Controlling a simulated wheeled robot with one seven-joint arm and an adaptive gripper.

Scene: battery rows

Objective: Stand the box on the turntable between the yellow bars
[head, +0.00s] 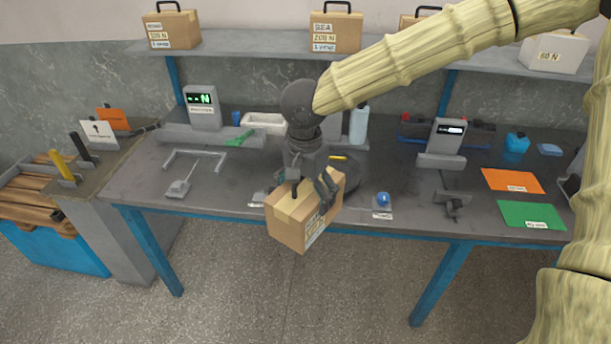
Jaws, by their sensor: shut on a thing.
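My gripper (305,190) is shut on a brown cardboard box (288,228) with a dark handle on top and a white label on one side. The box hangs tilted in front of the workbench's front edge, its lower part below the bench top. A dark round surface, seemingly the turntable (352,179), shows on the bench behind my gripper and is partly hidden. A short yellow bar (338,158) shows there; any other bar is hidden by my gripper and the box.
On the grey workbench (240,178), a blue button (383,199) sits right of the box. A display stand (203,108) and a white bottle (359,125) stand behind. Orange (512,180) and green (532,214) mats lie at right. A shelf (250,44) above holds more boxes.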

